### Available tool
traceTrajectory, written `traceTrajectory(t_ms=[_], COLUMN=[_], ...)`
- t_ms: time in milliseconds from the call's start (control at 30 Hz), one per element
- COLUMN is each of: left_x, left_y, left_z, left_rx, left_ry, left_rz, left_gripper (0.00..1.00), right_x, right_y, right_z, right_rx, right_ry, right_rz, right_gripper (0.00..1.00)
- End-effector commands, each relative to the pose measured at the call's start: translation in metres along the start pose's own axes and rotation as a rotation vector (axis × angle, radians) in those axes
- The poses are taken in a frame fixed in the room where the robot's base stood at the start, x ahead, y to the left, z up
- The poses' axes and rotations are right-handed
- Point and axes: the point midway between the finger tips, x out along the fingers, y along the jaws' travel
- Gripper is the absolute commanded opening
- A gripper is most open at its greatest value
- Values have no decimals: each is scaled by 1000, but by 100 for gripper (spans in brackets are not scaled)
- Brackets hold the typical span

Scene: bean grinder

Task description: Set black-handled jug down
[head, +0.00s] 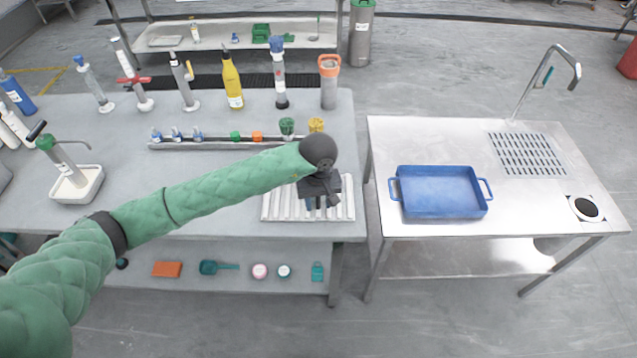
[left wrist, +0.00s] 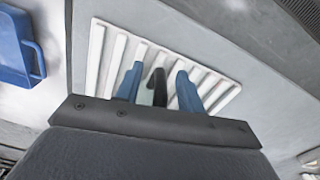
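My left gripper (head: 322,203) is over the white ribbed rack (head: 283,207) at the right front of the left table, pointing down. In the left wrist view its two blue fingers (left wrist: 158,84) stand on either side of a dark handle (left wrist: 156,88) with a pale strip beside it. This appears to be the black-handled jug, held between the fingers. The jug's body is mostly hidden by the gripper, and I cannot tell whether it touches the rack (left wrist: 96,55). My right gripper is not in view.
A blue tray (head: 440,206) stands on the steel table to the right, beyond a gap. Behind the rack is a rail (head: 215,145) with small coloured items. Several bottles, including a yellow one (head: 232,82), line the table's back. A dispenser (head: 68,168) stands at left.

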Motion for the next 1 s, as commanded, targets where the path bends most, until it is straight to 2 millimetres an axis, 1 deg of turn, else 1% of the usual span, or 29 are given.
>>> traceTrajectory(t_ms=[300, 367, 500, 533, 867, 1000], left_x=[4, 3, 3, 3, 3, 0], left_y=[0, 0, 0, 0, 0, 0], left_z=[0, 0, 0, 0, 0, -1], left_rx=[1, 1, 1, 1, 1, 1], left_ry=[-1, -1, 0, 0, 0, 2], left_rz=[0, 0, 0, 0, 0, 0], left_gripper=[38, 29, 1, 0, 0, 0], right_x=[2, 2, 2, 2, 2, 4], right_y=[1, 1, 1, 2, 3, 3], right_z=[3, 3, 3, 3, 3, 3], right_rx=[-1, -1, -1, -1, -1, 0], right_ry=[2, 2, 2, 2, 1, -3], right_rz=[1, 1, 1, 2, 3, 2], right_gripper=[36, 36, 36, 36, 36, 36])
